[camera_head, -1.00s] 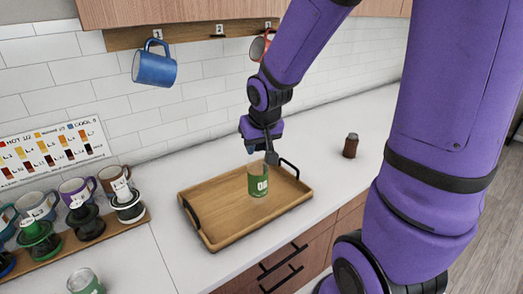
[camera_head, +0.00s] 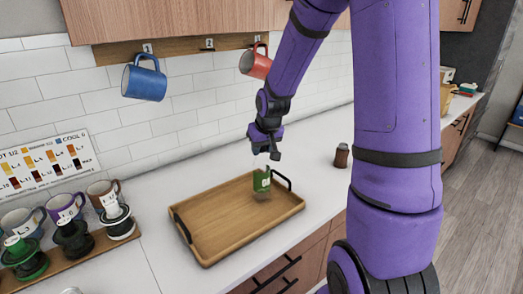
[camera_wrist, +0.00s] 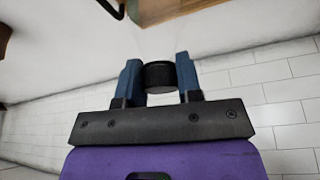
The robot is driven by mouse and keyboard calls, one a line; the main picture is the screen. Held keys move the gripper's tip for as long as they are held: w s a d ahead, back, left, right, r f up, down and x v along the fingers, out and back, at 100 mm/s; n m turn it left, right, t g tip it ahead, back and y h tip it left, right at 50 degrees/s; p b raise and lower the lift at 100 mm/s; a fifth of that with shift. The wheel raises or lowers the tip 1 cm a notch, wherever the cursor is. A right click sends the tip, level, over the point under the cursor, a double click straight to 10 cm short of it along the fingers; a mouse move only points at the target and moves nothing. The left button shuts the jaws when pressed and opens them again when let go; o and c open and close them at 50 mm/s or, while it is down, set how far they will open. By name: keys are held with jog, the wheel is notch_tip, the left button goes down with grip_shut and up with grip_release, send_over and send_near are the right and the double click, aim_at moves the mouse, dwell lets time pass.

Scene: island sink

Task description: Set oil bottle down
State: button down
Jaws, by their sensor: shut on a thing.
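The oil bottle (camera_head: 262,183) is clear with a green label and stands roughly upright at the right back part of the wooden tray (camera_head: 215,230). My gripper (camera_head: 265,154) points down and is shut on the top of the bottle. In the wrist view, the black cap (camera_wrist: 160,77) sits between my two blue fingers, and my gripper (camera_wrist: 160,80) also shows there. I cannot tell whether the bottle's base touches the tray.
The tray has black handles and much bare floor. A small brown shaker (camera_head: 341,155) stands on the counter to its right. Blue (camera_head: 144,80) and red (camera_head: 255,64) mugs hang on the wall. Several mugs and drippers (camera_head: 72,236) stand on a board at the left.

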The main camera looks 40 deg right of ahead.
jog(key=shift+f, duration=0.55)
jog(key=c, duration=0.8)
grip_release()
jog(key=d+v, duration=0.1)
jog(key=v, duration=1.1)
jog(key=s+a+r, duration=0.3)
jog(key=s+a, duration=0.1)
jog(key=s, duration=0.3)
jog(key=s+a+r+n, duration=0.1)
jog(key=s+a+r, duration=0.2)
jog(key=s+a, duration=0.2)
jog(key=s+a+r+n, duration=0.1)
jog(key=s+a+r, duration=0.2)
jog(key=s, duration=0.7)
jog(key=shift+a+r+t+y, duration=0.3)
jog(key=shift+a+r+y, duration=0.1)
jog(key=shift+a, duration=0.25)
jog(key=shift+w, duration=0.1)
